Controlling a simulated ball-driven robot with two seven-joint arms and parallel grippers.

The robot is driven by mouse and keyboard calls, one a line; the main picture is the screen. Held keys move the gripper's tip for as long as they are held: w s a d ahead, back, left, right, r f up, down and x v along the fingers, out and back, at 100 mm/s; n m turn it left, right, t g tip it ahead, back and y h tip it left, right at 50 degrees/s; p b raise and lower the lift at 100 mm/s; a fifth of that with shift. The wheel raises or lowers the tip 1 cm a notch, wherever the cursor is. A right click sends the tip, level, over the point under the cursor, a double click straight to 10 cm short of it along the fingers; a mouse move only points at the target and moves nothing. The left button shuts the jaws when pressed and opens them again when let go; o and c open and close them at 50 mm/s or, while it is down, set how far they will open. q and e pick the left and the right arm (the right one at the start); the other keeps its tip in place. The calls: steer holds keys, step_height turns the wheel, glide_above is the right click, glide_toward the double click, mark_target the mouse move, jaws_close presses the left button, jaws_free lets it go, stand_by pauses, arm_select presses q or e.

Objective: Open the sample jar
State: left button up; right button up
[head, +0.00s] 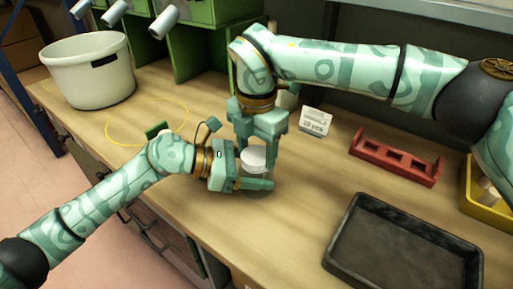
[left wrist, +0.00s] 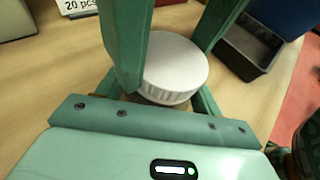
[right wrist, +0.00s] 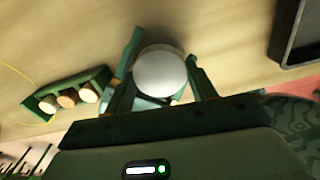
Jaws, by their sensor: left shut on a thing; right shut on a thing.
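The sample jar's round white lid (head: 253,158) sits upright near the middle of the bench, and it also shows in the left wrist view (left wrist: 174,66) and from above in the right wrist view (right wrist: 160,72). My left gripper (head: 256,181) comes in level from the left and is shut on the jar body below the lid. The body (left wrist: 165,99) is mostly hidden by the lid and fingers. My right gripper (head: 258,146) points down from above and is shut on the lid, one finger at each side. I cannot tell whether the lid is loose.
A black tray (head: 349,207) lies at front right. A red rack (head: 395,157), a yellow bin (head: 480,208) and a white label card (head: 316,121) stand to the right.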

steer(key=o, duration=1.1)
step_height(320, 180, up, 5)
steer(key=shift+f, duration=0.2)
steer(key=shift+c, duration=0.5)
steer(key=shift+w+a+r+m, duration=0.15)
steer(key=shift+a+r+m, duration=0.05)
steer(key=shift+r+m, duration=1.25)
steer(key=shift+m, duration=0.45)
steer(key=m, duration=0.3)
steer(key=shift+d+r, duration=0.2)
steer(key=shift+r, duration=0.05)
steer(key=shift+f+m, duration=0.2)
steer(key=shift+m, duration=0.3)
step_height(320, 180, down, 8)
steer(key=shift+r, duration=0.2)
